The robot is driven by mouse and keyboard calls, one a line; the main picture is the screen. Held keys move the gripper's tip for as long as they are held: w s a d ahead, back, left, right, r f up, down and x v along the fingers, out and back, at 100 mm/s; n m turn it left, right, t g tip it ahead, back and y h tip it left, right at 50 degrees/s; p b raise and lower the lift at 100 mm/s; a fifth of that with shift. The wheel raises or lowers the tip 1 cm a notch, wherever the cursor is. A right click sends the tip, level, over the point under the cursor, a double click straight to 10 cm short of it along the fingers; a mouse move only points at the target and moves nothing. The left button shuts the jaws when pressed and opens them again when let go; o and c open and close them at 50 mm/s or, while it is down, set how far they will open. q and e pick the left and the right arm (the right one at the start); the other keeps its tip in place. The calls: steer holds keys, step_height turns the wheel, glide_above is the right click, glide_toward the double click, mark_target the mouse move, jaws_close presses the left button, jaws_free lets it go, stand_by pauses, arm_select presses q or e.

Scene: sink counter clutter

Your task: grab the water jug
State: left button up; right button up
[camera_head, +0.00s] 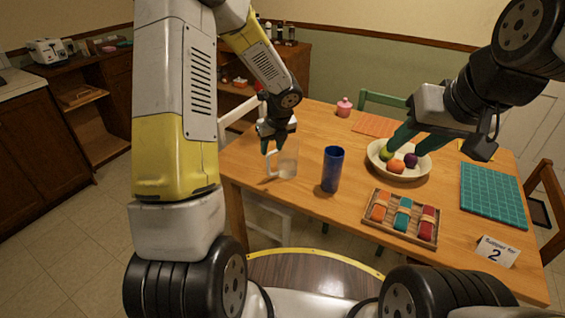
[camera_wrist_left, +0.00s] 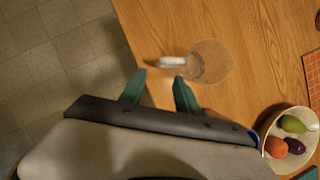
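The water jug (camera_head: 289,160) is clear and stands upright near the table's left edge, with a pale handle on its left side. In the left wrist view the jug (camera_wrist_left: 213,62) is seen from above, its handle (camera_wrist_left: 172,63) pointing left. My left gripper (camera_head: 275,144) is just above and behind the jug in the head view. In the left wrist view its green fingers (camera_wrist_left: 158,88) are spread apart with nothing between them, just short of the handle.
A blue cup (camera_head: 332,170) stands right of the jug. A fruit bowl (camera_head: 377,164), a wooden tray (camera_head: 375,229) with colored bundles, a teal mat (camera_head: 493,192) and a number card (camera_head: 496,252) lie further right. A pink jar (camera_head: 344,107) stands at the back.

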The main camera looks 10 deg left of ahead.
mark_target(269, 162)
arm_select(q)
steer(key=x, duration=1.2)
steer(key=shift+d+f, duration=0.1)
steer(key=shift+f, duration=0.3)
jaws_close()
stand_by(0.9)
